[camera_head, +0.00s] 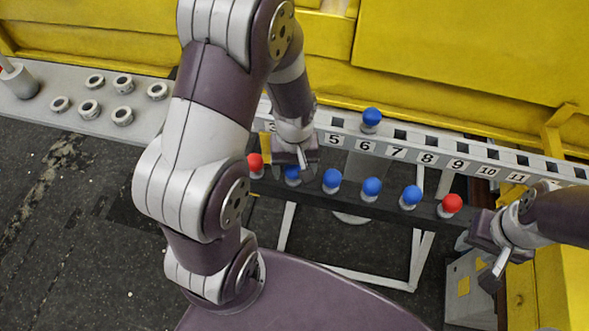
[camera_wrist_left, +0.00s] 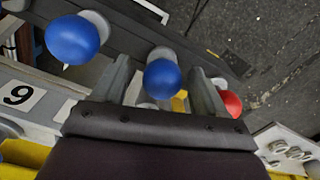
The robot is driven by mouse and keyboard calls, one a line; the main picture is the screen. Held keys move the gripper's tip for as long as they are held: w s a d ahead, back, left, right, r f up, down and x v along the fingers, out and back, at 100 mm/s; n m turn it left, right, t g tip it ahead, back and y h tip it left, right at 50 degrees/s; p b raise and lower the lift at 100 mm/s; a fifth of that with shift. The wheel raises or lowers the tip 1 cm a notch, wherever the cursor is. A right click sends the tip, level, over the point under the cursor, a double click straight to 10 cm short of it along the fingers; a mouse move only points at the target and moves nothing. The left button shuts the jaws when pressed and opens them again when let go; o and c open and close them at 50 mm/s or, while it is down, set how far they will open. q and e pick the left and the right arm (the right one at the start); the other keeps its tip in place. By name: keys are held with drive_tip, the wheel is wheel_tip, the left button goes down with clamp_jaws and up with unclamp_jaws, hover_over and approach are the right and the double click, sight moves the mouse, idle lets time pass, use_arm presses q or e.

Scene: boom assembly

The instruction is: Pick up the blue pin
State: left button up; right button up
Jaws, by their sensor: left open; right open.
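A blue pin (camera_head: 292,174) stands in the dark lower rail, partly hidden under my left gripper (camera_head: 293,168). In the left wrist view this blue pin (camera_wrist_left: 162,78) shows between the two open fingers of my left gripper (camera_wrist_left: 160,68), with a gap on each side. Another blue pin (camera_head: 332,178) stands just to its right and shows in the left wrist view (camera_wrist_left: 72,40). More blue pins (camera_head: 372,188) (camera_head: 411,197) stand farther right along the rail. My right gripper (camera_head: 490,252) is open and empty at the lower right, beyond the rail's red end pin.
Red pins (camera_head: 256,163) (camera_head: 451,204) flank the blue ones. A blue-topped pin (camera_head: 371,118) stands on the numbered rail (camera_head: 445,149) behind. Several grey rings (camera_head: 123,83) lie on the ledge at left. The yellow structure (camera_head: 470,50) fills the back.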

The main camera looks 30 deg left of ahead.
use_arm(q)
drive_tip(key=shift+s+a+f, duration=0.25)
drive_tip(key=shift+s+f, duration=0.1)
drive_tip(key=shift+f, duration=0.2)
drive_tip(key=shift+w+d, duration=0.1)
drive_tip(key=shift+w, duration=0.1)
drive_tip(key=shift+c, duration=0.9)
drive_tip(key=shift+w+d, duration=0.1)
drive_tip(key=c, duration=1)
drive_tip(key=shift+c, duration=0.6)
use_arm(e)
drive_tip(key=shift+s+a+r, duration=0.1)
drive_tip(key=shift+s, duration=0.05)
use_arm(q)
drive_tip(key=shift+r, duration=0.35)
wheel_tip(320, 180, up, 9)
drive_tip(key=shift+r+b, duration=0.2)
drive_tip(key=shift+b, duration=0.55)
use_arm(e)
drive_tip(key=shift+f, duration=0.75)
